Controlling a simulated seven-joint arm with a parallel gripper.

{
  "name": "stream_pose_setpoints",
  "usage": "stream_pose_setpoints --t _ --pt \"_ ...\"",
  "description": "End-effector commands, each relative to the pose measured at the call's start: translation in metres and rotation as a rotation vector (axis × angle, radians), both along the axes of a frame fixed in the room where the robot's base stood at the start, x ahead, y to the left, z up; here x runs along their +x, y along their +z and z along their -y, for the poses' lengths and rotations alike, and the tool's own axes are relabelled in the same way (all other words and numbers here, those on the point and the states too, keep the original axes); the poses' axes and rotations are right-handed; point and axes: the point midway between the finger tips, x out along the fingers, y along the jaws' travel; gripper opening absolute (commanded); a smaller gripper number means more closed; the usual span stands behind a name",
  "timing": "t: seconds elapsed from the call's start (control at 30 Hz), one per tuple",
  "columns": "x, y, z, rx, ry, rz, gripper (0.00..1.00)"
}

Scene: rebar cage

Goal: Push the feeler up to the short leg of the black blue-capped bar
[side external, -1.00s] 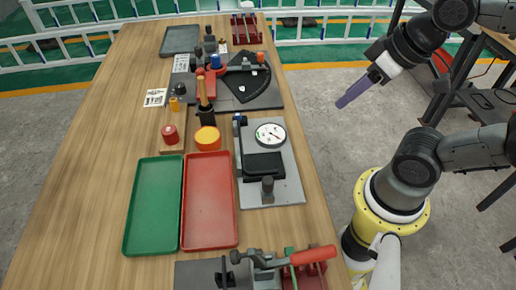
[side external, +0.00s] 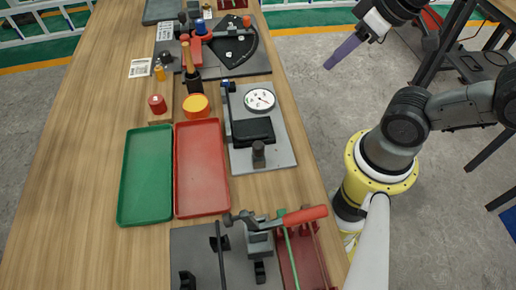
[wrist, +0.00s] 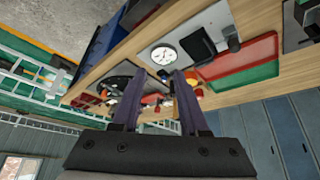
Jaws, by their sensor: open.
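My gripper (side external: 342,52) hangs in the air right of the table with its purple fingers apart and nothing between them. Its two fingers also show in the wrist view (wrist: 160,80). A grey gauge plate (side external: 282,155) on the table carries a round white dial (side external: 260,99), a black block (side external: 252,131) and a dark upright post (side external: 258,155). A thin black bar with a blue cap (side external: 226,84) lies along the plate's left edge. I cannot tell which part is the feeler, or its gap to the bar's short leg. My gripper touches none of them.
A green tray (side external: 147,216) and a red tray (side external: 203,208) lie left of the plate. A red-handled clamp fixture (side external: 300,217) stands at the near end. An orange round piece (side external: 196,106) and a bending station (side external: 235,60) lie farther back. Air between gripper and plate is clear.

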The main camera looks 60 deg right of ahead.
Motion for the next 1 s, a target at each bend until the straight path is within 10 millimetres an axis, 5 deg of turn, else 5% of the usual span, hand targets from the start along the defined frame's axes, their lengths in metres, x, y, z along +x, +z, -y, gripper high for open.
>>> stream_pose_setpoints --t 0.3,0.4,0.57,0.77,1.0 --pt "0.000 0.000 0.000 0.000 0.000 0.000 0.44" --pt "-0.002 -0.001 0.000 0.004 -0.007 -0.008 0.61" --pt "0.005 0.017 -0.004 0.019 -0.017 -0.053 0.61" --pt "0.037 0.033 -0.039 0.015 0.111 -0.197 0.61" --pt "0.070 0.026 -0.115 -0.051 0.335 -0.380 0.61"
